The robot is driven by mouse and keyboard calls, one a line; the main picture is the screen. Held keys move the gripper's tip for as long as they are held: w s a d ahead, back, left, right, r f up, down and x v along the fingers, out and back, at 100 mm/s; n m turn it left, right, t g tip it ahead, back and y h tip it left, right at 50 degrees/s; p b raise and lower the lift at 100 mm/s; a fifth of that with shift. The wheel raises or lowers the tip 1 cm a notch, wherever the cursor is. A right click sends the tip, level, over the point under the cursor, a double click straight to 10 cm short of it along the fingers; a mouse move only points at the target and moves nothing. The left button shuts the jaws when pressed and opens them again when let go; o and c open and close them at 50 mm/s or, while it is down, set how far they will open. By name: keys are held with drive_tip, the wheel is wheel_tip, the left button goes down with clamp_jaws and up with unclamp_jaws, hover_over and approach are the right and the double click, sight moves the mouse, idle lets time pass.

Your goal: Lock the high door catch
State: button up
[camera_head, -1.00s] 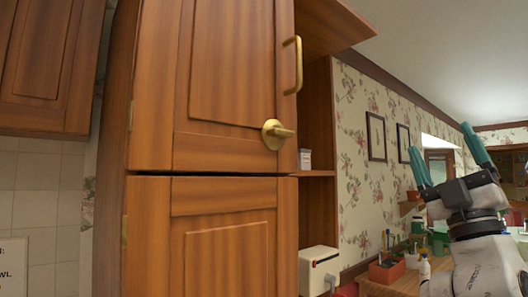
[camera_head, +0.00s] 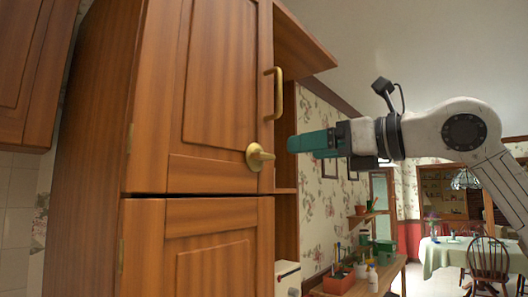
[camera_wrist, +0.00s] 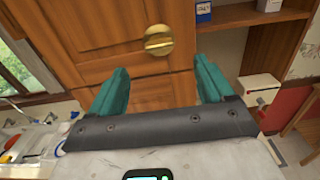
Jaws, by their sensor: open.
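The high door catch (camera_head: 258,156) is a round brass plate with a short turn lever, low on the right side of the upper wooden cabinet door (camera_head: 222,80). In the head view its lever points right, roughly level. My gripper (camera_head: 292,143) has teal fingers and is just right of the catch, apart from it. The catch also shows in the wrist view (camera_wrist: 158,40), ahead of and between the spread fingers (camera_wrist: 160,82), with nothing between them. The upper door appears shut.
A brass pull handle (camera_head: 277,92) stands out from the door above the catch, close to my fingers. A lower cabinet door (camera_head: 212,248) sits below. Open shelves are to the right. A wooden bench (camera_head: 385,278) holds pots and bottles.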

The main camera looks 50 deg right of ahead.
sight(263, 157)
drive_tip(key=w+p, duration=0.3)
drive_tip(key=w, duration=0.7)
drive_tip(key=shift+a, duration=0.2)
drive_tip(key=c, duration=1)
drive_tip(key=shift+o, duration=0.2)
